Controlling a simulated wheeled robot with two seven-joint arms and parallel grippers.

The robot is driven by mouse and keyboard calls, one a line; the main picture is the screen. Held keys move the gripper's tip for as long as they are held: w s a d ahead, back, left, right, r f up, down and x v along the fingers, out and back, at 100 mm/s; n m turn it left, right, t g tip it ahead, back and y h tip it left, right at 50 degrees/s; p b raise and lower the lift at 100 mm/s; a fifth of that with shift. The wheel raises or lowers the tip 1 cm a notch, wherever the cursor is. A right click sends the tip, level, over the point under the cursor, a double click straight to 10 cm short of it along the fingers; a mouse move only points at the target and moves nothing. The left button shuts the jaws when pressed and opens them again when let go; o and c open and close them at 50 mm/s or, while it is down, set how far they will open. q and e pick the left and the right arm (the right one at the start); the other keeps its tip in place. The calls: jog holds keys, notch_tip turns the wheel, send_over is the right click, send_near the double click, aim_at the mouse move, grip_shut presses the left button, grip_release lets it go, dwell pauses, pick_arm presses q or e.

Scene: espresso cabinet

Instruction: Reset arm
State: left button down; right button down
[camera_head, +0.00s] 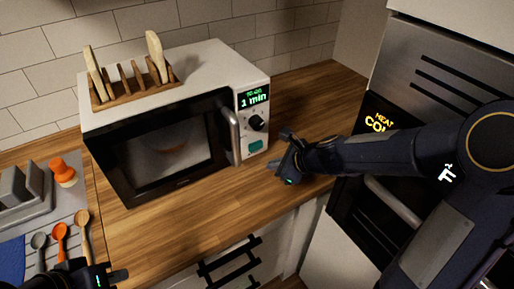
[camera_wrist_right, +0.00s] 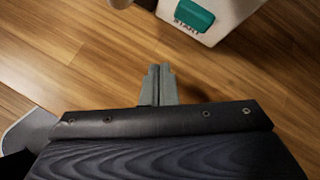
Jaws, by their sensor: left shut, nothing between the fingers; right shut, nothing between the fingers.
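My right gripper (camera_head: 284,146) reaches in from the right in the head view and is over the wooden counter, just right of the microwave's lower front corner. It is shut and empty. In the right wrist view its closed fingers (camera_wrist_right: 158,84) point toward the counter by the microwave's green START button (camera_wrist_right: 194,15). My left gripper (camera_head: 118,277) shows only partly at the bottom left edge of the head view, low by the spoons, shut with nothing seen in it. The white microwave (camera_head: 205,65) stands on the counter with its dark door closed. Its display reads 1 min.
A wooden rack (camera_head: 134,88) with boards stands on the microwave. A grey tray (camera_head: 70,200) at left holds several spoons and an orange item (camera_head: 62,172). A steel oven (camera_head: 450,75) stands at right behind my arm. The wooden counter (camera_head: 310,95) right of the microwave is clear.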

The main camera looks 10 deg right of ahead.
dwell(0.4)
jog(key=s+r+n, duration=0.8)
jog(key=s+n, duration=0.4)
jog(key=s+d+f+n+g+h, duration=0.1)
jog(key=s+d+n, duration=0.1)
jog(key=s+n, duration=0.3)
jog(key=s+d+n+h, duration=0.1)
jog(key=s+d+n, duration=0.1)
jog(key=s+n, duration=0.4)
jog(key=s, duration=0.3)
jog(key=shift+d+f+g, duration=0.35)
jog(key=shift+d+g, duration=0.05)
dwell(4.6)
